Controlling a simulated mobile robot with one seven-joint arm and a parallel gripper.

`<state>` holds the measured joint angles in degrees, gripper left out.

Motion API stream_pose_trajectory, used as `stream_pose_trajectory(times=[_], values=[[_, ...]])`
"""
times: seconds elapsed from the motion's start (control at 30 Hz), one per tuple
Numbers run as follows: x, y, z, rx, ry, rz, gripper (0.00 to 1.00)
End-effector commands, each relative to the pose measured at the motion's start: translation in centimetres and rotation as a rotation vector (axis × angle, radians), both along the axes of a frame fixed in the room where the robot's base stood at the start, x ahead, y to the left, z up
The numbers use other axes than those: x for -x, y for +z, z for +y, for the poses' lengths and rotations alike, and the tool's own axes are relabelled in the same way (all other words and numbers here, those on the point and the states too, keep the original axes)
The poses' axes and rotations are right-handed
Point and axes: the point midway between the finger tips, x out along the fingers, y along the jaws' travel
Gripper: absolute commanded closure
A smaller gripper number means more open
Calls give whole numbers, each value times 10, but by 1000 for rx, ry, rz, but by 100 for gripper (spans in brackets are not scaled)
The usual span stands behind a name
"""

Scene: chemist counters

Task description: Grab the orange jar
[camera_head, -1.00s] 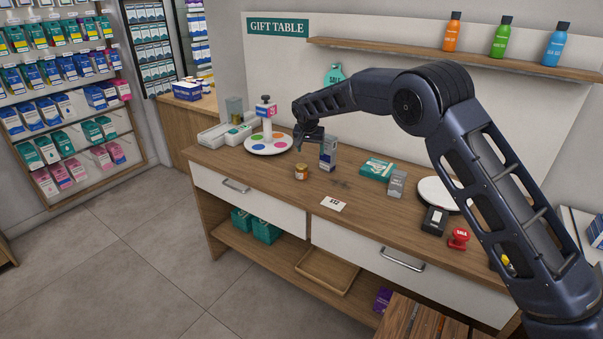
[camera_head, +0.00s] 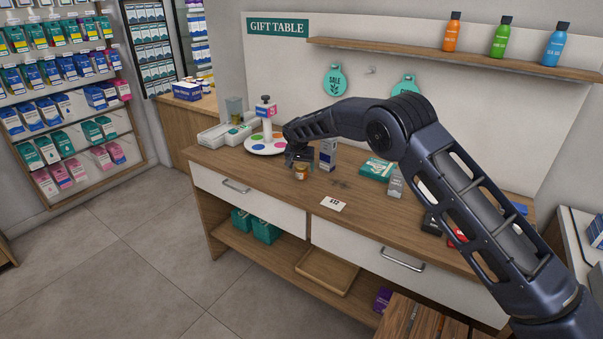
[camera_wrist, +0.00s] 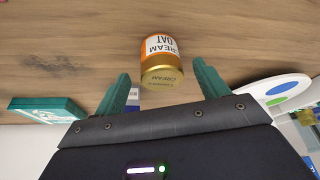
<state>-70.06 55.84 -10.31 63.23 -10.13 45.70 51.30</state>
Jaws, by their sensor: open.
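A small orange jar (camera_head: 301,172) with a gold lid stands on the wooden counter (camera_head: 270,186). In the wrist view the jar (camera_wrist: 161,60) shows its white label and gold lid, lying ahead of and between the two green fingers. My gripper (camera_wrist: 160,90) is open and empty, with the fingers apart on either side of the jar's line. In the head view my gripper (camera_head: 300,156) hangs close above and behind the jar. Whether a finger touches the jar cannot be told there.
A grey-white box (camera_head: 328,154) stands just right of the jar. A round white stand with coloured spots (camera_head: 266,149) is behind left. A price card (camera_head: 333,204) lies in front. A teal box (camera_head: 377,168) and a grey box (camera_head: 395,182) are farther right. The counter's front left is clear.

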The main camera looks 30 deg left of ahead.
Motion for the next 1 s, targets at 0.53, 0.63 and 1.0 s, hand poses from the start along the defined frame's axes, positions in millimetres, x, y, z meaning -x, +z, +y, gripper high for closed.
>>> stream_pose_trajectory(times=[0.53, 0.63, 1.0], values=[[-10, -32, 6, -1, 1, 0, 37], [-10, -32, 6, -1, 1, 0, 56], [-10, -31, 6, -1, 1, 0, 77]])
